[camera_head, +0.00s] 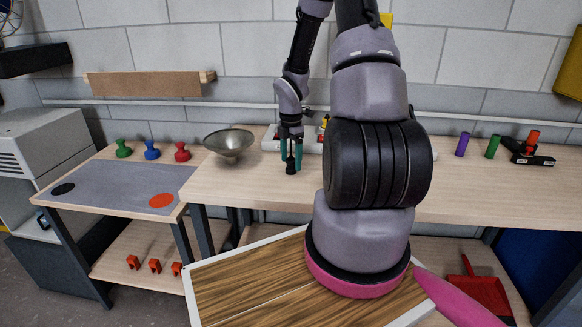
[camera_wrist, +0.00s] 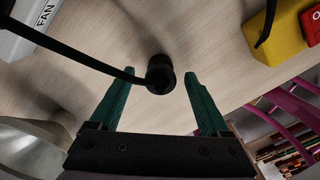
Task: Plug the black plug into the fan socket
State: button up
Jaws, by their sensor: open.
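The black plug (camera_wrist: 160,76) is on the pale wooden worktop, with a black cable running from it to the upper left. My gripper (camera_wrist: 159,88) is open, with one teal finger on each side of the plug and gaps visible between them. In the head view, my gripper (camera_head: 291,153) points down at the worktop and the plug (camera_head: 291,170) shows as a dark shape at its fingertips. A white socket unit (camera_head: 271,141) stands just behind, partly hidden by my arm. Its end marked FAN (camera_wrist: 45,14) shows at the upper left of the wrist view; the socket hole is not visible.
A metal bowl (camera_head: 229,142) stands left of my gripper. A yellow block (camera_wrist: 272,38) with a red part is at the wrist view's upper right. Purple (camera_head: 462,144) and green (camera_head: 492,146) cylinders stand far right. Clear worktop (camera_head: 250,180) lies in front of the bowl.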

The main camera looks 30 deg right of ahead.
aim_at(291, 159)
jog(key=shift+f, duration=0.45)
grip_shut()
jog(key=shift+r, duration=0.1)
notch_tip(291, 159, up, 10)
jog(key=shift+f, duration=0.1)
dwell(0.5)
